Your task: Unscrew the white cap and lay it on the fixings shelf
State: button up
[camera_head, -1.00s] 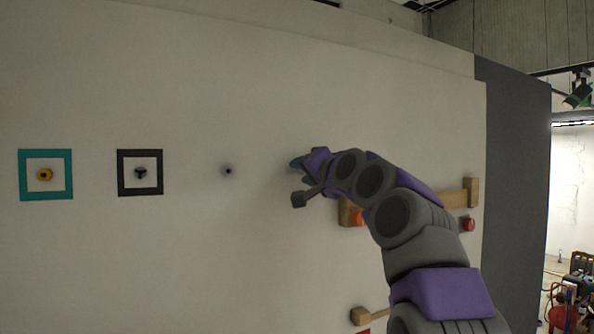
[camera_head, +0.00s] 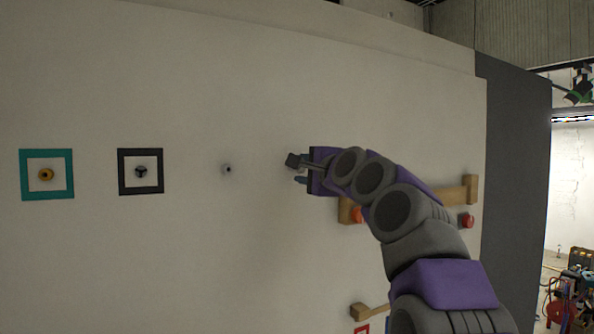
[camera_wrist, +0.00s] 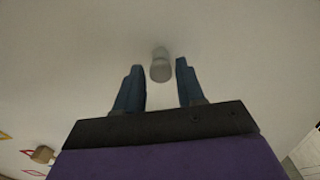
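The white cap (camera_head: 227,168) is a small pale knob on the wall, right of the dark square frame in the head view. In the wrist view a pale cylindrical piece (camera_wrist: 160,66), which looks like the cap, stands out from the wall between the fingertips. My gripper (camera_head: 297,168) points left towards the wall, right of the cap. It is open, and the wrist view (camera_wrist: 158,76) shows clear gaps on both sides of the piece. A wooden shelf (camera_head: 456,197) is partly hidden behind my arm; I cannot tell whether it is the fixings shelf.
A teal frame (camera_head: 46,152) with a yellow knob (camera_head: 45,174) and a dark frame (camera_head: 140,155) with a dark three-lobed knob (camera_head: 141,172) are at the left. An orange button (camera_head: 356,215) and a red button (camera_head: 467,221) sit near the shelf. A lower wooden piece (camera_head: 360,312) shows below.

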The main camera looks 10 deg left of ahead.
jog(key=m, duration=0.5)
jog(key=shift+s+m, duration=0.1)
jog(key=shift+m, duration=0.2)
grip_shut()
jog(key=shift+f+n+b, duration=0.15)
jog(key=shift+n+b, duration=0.4)
jog(key=shift+n, duration=0.55)
jog(key=n, duration=0.3)
jog(key=shift+b, duration=0.3)
